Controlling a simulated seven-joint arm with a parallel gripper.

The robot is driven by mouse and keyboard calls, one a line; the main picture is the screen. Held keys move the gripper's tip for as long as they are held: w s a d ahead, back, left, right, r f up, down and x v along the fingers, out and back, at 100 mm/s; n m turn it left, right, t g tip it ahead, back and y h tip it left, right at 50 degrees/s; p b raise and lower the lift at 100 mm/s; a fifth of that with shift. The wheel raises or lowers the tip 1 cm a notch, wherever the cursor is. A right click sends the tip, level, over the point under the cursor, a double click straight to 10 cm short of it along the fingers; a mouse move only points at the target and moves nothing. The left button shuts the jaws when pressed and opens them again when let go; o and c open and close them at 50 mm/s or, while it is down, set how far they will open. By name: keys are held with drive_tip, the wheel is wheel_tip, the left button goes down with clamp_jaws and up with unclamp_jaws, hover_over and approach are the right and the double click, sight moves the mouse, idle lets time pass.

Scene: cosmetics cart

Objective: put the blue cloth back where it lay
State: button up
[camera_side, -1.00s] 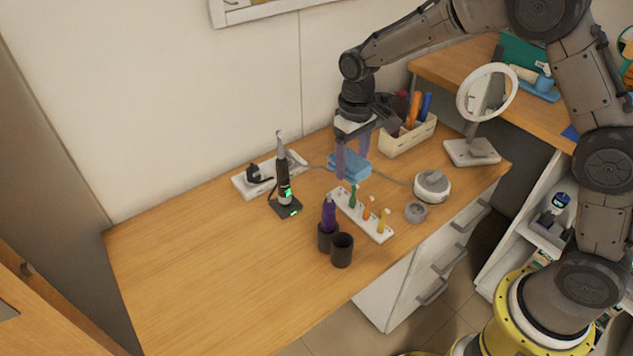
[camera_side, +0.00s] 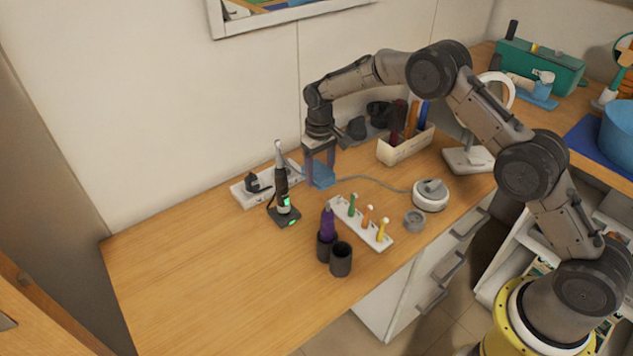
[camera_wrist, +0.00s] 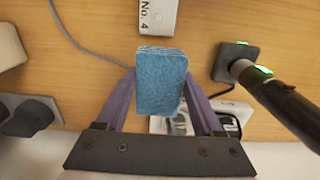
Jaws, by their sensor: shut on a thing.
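The blue cloth (camera_side: 321,176) is a small folded block near the back of the wooden table in the side view, to the right of the white power strip. My gripper (camera_side: 320,168) points down with its purple fingers shut on the cloth. In the wrist view the cloth (camera_wrist: 161,82) sits between the two fingers (camera_wrist: 160,95). I cannot tell whether its underside touches the table.
The power strip (camera_side: 246,197) and a black toothbrush on its charger (camera_side: 284,217) stand to the left. A white brush rack (camera_side: 372,233) is in front, a round white device (camera_side: 430,195) to the right. A bin of tubes (camera_side: 405,148) stands behind right. The front left table is clear.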

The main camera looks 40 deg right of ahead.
sight(316, 192)
drive_tip(key=shift+w+f, duration=0.65)
drive_tip(key=shift+f, duration=1.6)
drive_tip(key=shift+f, duration=0.15)
drive_tip(key=o, duration=1.2)
